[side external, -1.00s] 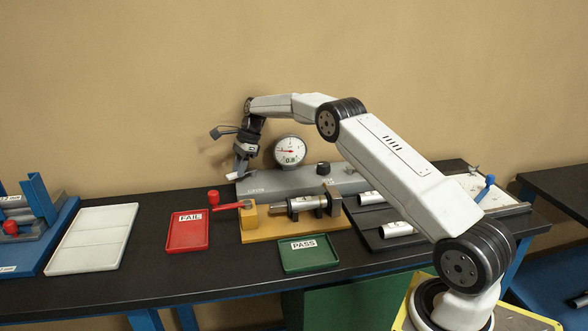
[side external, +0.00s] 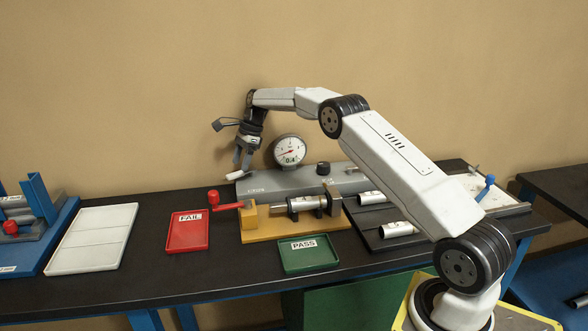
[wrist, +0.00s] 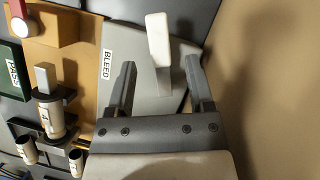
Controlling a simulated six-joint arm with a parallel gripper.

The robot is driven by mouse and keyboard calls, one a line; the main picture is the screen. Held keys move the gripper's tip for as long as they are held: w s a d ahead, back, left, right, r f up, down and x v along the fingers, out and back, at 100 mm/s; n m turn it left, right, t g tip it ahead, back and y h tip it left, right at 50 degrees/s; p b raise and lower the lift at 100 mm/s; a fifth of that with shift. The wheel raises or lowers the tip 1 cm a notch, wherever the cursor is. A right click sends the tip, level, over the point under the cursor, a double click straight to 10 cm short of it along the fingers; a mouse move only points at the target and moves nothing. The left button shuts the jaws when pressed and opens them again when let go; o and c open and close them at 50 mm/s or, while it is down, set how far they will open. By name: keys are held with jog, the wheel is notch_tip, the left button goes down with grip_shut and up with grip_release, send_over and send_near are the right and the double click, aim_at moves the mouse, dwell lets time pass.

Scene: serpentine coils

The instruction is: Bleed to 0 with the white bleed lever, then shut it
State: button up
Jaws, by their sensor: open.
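The white bleed lever (side external: 235,175) sits at the left end of the grey gauge panel (side external: 300,181), leaning left. In the wrist view the lever (wrist: 158,40) stands by the BLEED label (wrist: 106,64), between and just past the fingertips. My gripper (side external: 242,167) is open around or just above it; whether a finger touches it I cannot tell. In the wrist view both fingers (wrist: 161,68) are spread with a gap either side of the lever. The round gauge (side external: 289,151) has a red needle pointing lower left, and its small display seems to read 0.4.
A metal cylinder (side external: 304,203) is held in the yellow fixture (side external: 290,226) with a red handle (side external: 214,198). The red FAIL tray (side external: 188,238) and green PASS tray (side external: 309,259) look empty. More cylinders lie on the black rack (side external: 372,240). The wall is close behind my gripper.

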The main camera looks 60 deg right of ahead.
notch_tip(320, 180, up, 8)
jog(key=shift+d+f, duration=0.15)
dwell(0.3)
jog(key=c, duration=0.9)
jog(key=shift+w+f+n+h, duration=0.15)
jog(key=shift+f+n+h, duration=0.35)
jog(key=shift+n+h, duration=0.3)
grip_shut()
jog(key=shift+f+n+t+h, duration=0.3)
jog(key=shift+n+h, duration=0.3)
jog(key=shift+n, duration=0.2)
jog(key=shift+f+n+t+h, duration=0.3)
jog(key=shift+n+h, duration=0.4)
jog(key=shift+n, duration=0.4)
jog(key=n, duration=0.1)
jog(key=n+h, duration=0.1)
jog(key=shift+s+a+f+n+t, duration=0.1)
jog(key=shift+s+a+n+t, duration=0.1)
jog(key=shift+s+n+t, duration=0.2)
jog(key=s+a+n+t, duration=0.1)
jog(key=n, duration=0.2)
jog(key=s+a+n+t+h, duration=0.1)
jog(key=a+n, duration=0.1)
jog(key=n, duration=0.1)
jog(key=s+a+n+t+h, duration=0.1)
jog(key=n, duration=0.2)
jog(key=shift+a+n, duration=0.25)
jog(key=shift+n, duration=0.15)
